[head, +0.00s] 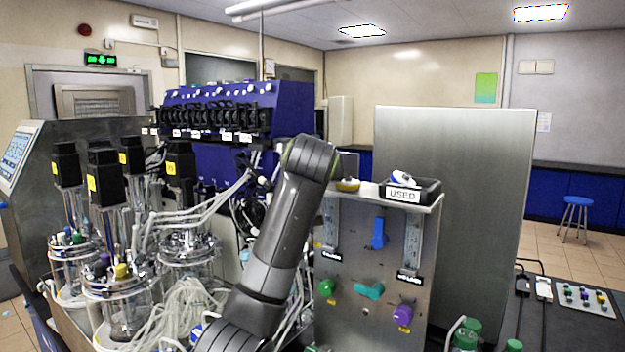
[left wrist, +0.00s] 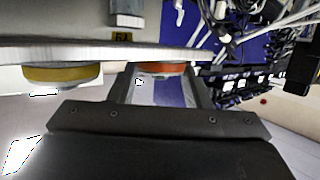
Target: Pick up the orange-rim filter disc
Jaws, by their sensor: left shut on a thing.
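The orange-rim filter disc (left wrist: 161,69) shows in the left wrist view, between the two fingers of my left gripper (left wrist: 165,80). The gripper is shut on it. The disc is right at the steel shelf edge; I cannot tell whether it still touches the shelf. In the head view my left arm rises from the bottom middle and hides the orange-rim disc. A yellow-rim disc (head: 347,185) sits on the shelf top just right of the arm. It also shows in the left wrist view (left wrist: 62,74), apart from the gripper. My right gripper is not in view.
A black tray marked USED (head: 432,190) stands on the right of the shelf, with a blue-and-white disc (head: 403,178) in it. The steel panel (head: 345,285) below has valves and flow tubes. Glass reactors (head: 120,290) and loose tubing (head: 190,305) crowd the left.

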